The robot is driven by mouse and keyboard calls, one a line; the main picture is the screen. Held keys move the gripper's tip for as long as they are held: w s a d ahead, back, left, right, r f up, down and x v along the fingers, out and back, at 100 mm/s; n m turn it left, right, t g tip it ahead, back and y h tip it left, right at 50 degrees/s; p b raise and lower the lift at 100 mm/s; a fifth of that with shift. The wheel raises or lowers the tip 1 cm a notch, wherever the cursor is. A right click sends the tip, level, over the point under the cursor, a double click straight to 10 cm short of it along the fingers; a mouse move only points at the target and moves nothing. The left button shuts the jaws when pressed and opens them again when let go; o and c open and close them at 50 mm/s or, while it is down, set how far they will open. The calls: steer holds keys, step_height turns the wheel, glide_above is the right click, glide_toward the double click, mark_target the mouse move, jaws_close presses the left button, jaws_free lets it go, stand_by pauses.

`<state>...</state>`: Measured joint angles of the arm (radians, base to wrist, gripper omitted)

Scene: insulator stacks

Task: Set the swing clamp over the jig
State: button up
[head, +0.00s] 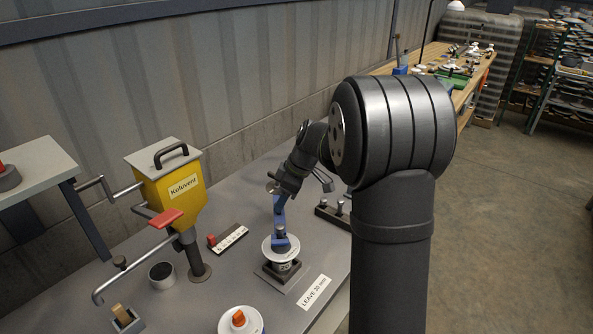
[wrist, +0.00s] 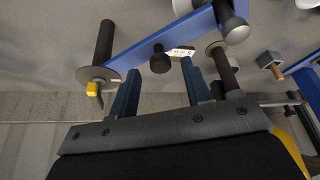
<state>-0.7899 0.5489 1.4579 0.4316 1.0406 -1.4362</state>
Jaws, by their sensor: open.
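The swing clamp is a blue bar (head: 279,208) running from below my gripper down to the jig in the head view. In the wrist view the blue bar (wrist: 200,33) crosses beyond my fingers, with a black post at its left, a black knob near its middle and a rounded grey end at right. The jig (head: 276,277) has a dark square base holding a white disc stack (head: 283,262), and the bar's near end lies over it. My gripper (head: 287,186) is at the bar's far end. Its blue fingers (wrist: 160,68) are open and apart; contact with the clamp is unclear.
A yellow dispenser (head: 178,190) with pipes stands left. A label plate with a red block (head: 228,238), a dark rack (head: 333,214), a cup (head: 162,275) and a white disc with an orange top (head: 240,321) surround the jig. Bare bench (head: 235,275) lies between them.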

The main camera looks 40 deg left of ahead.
steer(key=v, duration=1.4)
steer(key=shift+d+r, duration=0.15)
steer(key=shift+r, duration=0.2)
steer(key=shift+f, duration=0.15)
steer(key=x, duration=1.7)
steer(key=shift+f, duration=0.15)
steer(key=shift+f, duration=0.2)
steer(key=shift+s+a+r+m+t, duration=0.3)
steer(key=shift+s+a+m, duration=0.25)
steer(key=shift+a+m, duration=0.15)
steer(key=a+m+t, duration=0.4)
steer(key=a+m, duration=0.8)
steer(key=shift+s+a+m+t+h, duration=0.3)
steer(key=shift+s+m+h, duration=0.1)
steer(key=shift+s, duration=0.05)
stand_by(1.1)
